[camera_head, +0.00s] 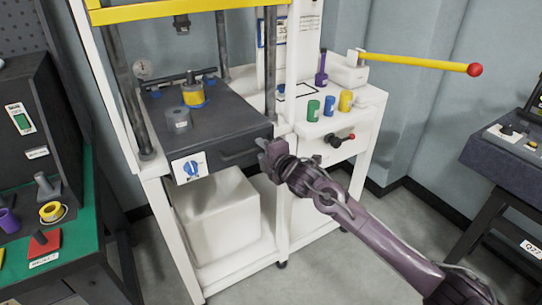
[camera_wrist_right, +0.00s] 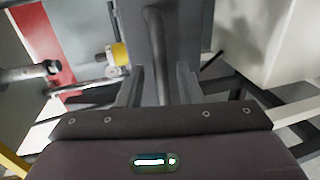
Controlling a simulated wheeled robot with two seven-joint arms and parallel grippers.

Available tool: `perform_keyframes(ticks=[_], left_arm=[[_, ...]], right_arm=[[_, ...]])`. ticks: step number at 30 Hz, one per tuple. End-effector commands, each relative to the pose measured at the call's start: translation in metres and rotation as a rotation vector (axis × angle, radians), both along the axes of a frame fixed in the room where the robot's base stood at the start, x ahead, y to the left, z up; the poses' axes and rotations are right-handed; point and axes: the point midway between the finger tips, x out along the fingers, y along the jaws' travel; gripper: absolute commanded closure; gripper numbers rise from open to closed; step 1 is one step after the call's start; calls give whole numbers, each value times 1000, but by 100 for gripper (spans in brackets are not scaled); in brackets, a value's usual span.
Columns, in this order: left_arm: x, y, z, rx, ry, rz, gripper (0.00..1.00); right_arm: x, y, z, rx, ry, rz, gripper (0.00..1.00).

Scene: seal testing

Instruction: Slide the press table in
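The press table (camera_head: 222,110) is a dark grey slab in the white press frame, with a bar handle (camera_head: 238,155) on its front face. A yellow-banded part (camera_head: 193,94) and a grey cylinder (camera_head: 177,119) stand on it. My right gripper (camera_head: 266,152) is at the front right of the table, by the handle's right end. In the right wrist view, its fingers (camera_wrist_right: 158,85) stand apart on both sides of the dark handle bar (camera_wrist_right: 156,45), with small gaps showing. The gripper looks open around the bar. My left gripper is not in view.
A white side bench (camera_head: 345,115) on the right carries small coloured cylinders and a yellow lever (camera_head: 415,62) with a red knob. A white box (camera_head: 215,215) is below the table. A green-topped bench (camera_head: 85,215) stands left.

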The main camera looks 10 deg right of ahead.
Motion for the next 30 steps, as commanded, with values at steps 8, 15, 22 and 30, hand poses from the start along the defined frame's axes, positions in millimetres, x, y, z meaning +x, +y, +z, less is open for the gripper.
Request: perform_keyframes(ticks=[8,15,22,30], left_arm=[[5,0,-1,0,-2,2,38],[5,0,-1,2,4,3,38],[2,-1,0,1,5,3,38],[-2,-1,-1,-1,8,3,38]], right_arm=[[-30,-11,6,-1,1,-1,68],[-43,-17,10,1,-1,-1,68],[-46,-17,10,1,0,-1,68],[-46,-17,10,1,0,-1,68]])
